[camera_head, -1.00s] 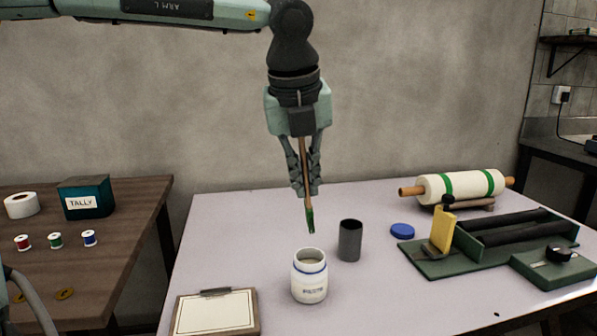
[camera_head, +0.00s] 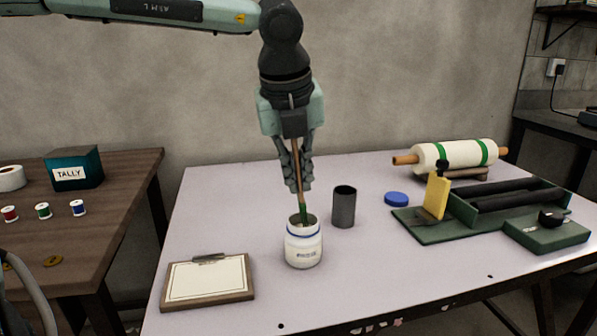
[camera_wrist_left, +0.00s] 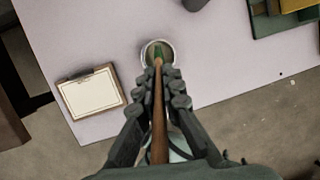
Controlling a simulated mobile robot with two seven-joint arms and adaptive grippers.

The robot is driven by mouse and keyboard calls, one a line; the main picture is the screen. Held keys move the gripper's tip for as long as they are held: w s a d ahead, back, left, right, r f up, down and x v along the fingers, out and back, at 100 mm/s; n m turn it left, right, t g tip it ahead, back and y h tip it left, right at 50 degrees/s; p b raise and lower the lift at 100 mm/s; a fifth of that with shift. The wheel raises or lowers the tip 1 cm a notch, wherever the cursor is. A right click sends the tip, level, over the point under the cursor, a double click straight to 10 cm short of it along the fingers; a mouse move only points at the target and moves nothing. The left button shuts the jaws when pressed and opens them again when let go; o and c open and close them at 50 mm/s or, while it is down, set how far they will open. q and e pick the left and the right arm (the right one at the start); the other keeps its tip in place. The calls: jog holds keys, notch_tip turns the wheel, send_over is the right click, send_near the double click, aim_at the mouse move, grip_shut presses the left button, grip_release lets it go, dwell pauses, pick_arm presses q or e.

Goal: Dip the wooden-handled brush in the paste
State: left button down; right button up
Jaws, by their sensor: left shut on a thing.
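My left gripper (camera_head: 297,186) points down and is shut on the brush (camera_head: 298,160), holding it nearly upright by its wooden handle. The brush also shows in the left wrist view (camera_wrist_left: 159,115), running between the fingers. Its green lower end is at the mouth of the white paste jar (camera_head: 303,250), with the tip inside the rim. The open jar also shows in the left wrist view (camera_wrist_left: 149,49), around the green end. How deep the tip sits, and whether it touches the paste, I cannot tell. My right gripper is not in view.
A dark grey cup (camera_head: 343,207) stands close behind and right of the jar. A blue lid (camera_head: 396,198) lies farther right, beside a green device (camera_head: 430,228). A clipboard (camera_head: 208,282) lies at front left. The table's front middle is clear.

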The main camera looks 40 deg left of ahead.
pick_arm(q)
jog(key=shift+f+b, duration=0.55)
jog(key=shift+b, duration=0.15)
dwell(1.0)
jog(key=shift+s+f+b, duration=0.1)
jog(key=shift+f+b, duration=0.05)
jog(key=shift+b, duration=0.4)
dwell(2.0)
jog(key=shift+r+p, duration=1.55)
jog(key=shift+r, duration=2.1)
